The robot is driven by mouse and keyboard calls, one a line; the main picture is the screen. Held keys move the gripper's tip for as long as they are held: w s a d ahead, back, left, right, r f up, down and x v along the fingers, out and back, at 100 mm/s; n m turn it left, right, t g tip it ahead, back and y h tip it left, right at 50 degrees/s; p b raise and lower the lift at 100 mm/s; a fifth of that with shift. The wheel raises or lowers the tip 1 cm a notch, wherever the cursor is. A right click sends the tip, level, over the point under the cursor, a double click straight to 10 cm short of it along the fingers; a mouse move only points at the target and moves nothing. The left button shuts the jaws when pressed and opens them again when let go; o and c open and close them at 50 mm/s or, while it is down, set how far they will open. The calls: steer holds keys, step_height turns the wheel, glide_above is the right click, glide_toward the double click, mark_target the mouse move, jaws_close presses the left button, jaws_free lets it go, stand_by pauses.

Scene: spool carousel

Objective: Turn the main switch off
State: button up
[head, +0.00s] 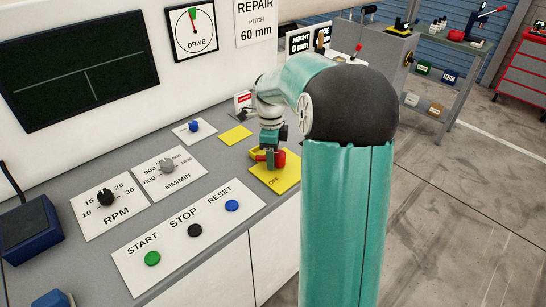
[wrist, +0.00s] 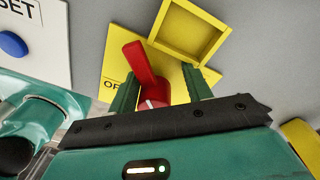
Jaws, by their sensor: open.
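The main switch is a red handle (wrist: 142,68) on a yellow plate (wrist: 112,68); letters reading "OF" show at the plate's left, the rest hidden. My gripper (wrist: 162,88) is open, its two green fingers on either side of the handle's lower part. The handle tilts up and left in the wrist view; I cannot tell whether a finger touches it. In the head view my gripper (head: 268,155) is down at the red handle (head: 280,158) above the yellow plate (head: 284,181), which is marked "OFF" at its front.
A raised yellow square frame (wrist: 158,32) stands beside the handle. Left of the plate is a white panel (head: 152,282) with green, black and blue buttons. Two dial plates (head: 88,222) lie further left. A flat yellow square (head: 236,135) lies behind.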

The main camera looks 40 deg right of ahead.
mark_target(281, 154)
steer(key=shift+s+d+t, duration=0.2)
steer(key=shift+s+d, duration=0.25)
steer(key=shift+s, duration=0.2)
steer(key=shift+s+d+t, duration=0.2)
steer(key=shift+s+d, duration=0.2)
steer(key=shift+s, duration=0.2)
steer(key=shift+w+a, duration=0.2)
steer(key=shift+s+a+r, duration=0.1)
steer(key=shift+s+r, duration=0.15)
steer(key=shift+s, duration=0.1)
steer(key=c, duration=0.7)
steer(key=shift+w, duration=0.1)
steer(key=shift+c, duration=1.4)
steer(key=shift+w+a, duration=0.15)
steer(key=shift+a, duration=0.1)
